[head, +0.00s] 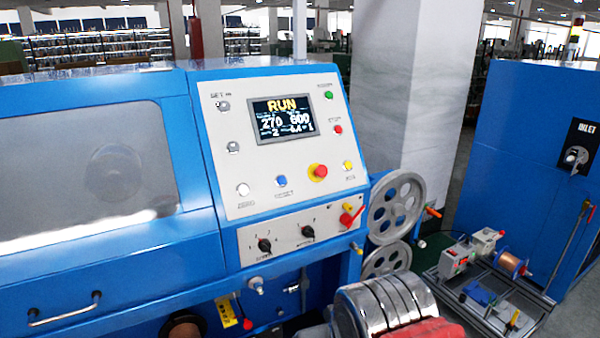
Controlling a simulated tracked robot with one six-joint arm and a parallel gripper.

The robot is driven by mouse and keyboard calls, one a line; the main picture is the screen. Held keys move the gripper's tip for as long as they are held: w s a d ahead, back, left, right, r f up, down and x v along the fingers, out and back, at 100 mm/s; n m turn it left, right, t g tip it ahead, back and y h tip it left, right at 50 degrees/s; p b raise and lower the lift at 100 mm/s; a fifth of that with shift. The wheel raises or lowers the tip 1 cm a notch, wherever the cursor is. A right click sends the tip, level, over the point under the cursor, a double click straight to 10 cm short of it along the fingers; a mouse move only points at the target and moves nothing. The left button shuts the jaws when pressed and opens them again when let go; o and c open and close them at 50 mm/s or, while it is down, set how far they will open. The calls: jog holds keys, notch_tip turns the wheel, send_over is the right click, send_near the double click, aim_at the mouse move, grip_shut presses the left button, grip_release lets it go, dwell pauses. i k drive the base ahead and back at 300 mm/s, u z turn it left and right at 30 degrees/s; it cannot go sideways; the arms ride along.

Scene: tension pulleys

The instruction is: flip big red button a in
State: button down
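A big red mushroom button (319,171) on a yellow surround sits at the lower right of the white control panel (240,170) of the blue machine. I cannot tell from this view whether it is pressed in or out. A smaller red button (338,129) sits above it to the right, and a yellow button (348,166) is beside it. The lit screen (283,120) above reads RUN. My gripper is not recognisable in this view, and nothing is seen touching the big red button.
Below are black rotary knobs (265,245) and a red-handled switch (347,218). Grey pulley wheels (397,207) stand out at the machine's right side. A low metal frame with spools (512,262) is on the floor at right, before a blue cabinet (530,140).

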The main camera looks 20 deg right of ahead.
aim_at(321, 170)
jog(key=u, duration=0.2)
jog(key=i, duration=1)
jog(key=u, duration=0.1)
